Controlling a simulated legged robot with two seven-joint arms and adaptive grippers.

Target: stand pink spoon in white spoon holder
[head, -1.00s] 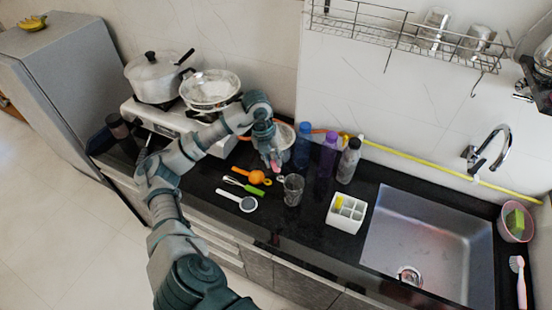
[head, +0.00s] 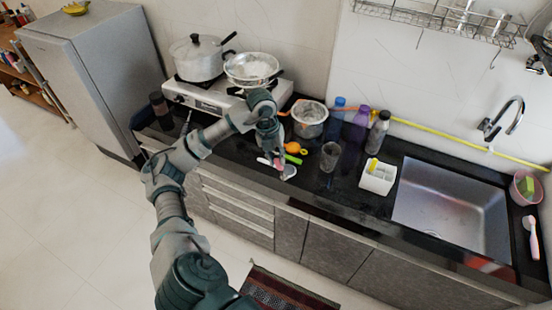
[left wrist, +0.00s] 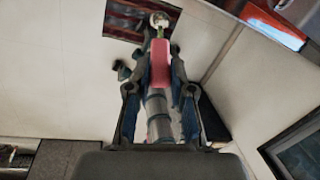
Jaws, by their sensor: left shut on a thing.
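My left gripper (head: 277,156) is shut on the pink spoon, whose pink part shows between the fingers in the left wrist view (left wrist: 160,62). A pale round piece shows at its far end there; I cannot tell whether it belongs to the spoon. In the head view the gripper is low near the counter's front edge, by the loose utensils, and hides most of the spoon. The white spoon holder (head: 377,181) stands to the right on the black counter, beside the sink, with a yellow item in one compartment. My right gripper is not in view.
An orange utensil (head: 296,148), a green one (head: 292,159) and a white one (head: 289,171) lie by the gripper. The sink (head: 452,205) is farther right.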

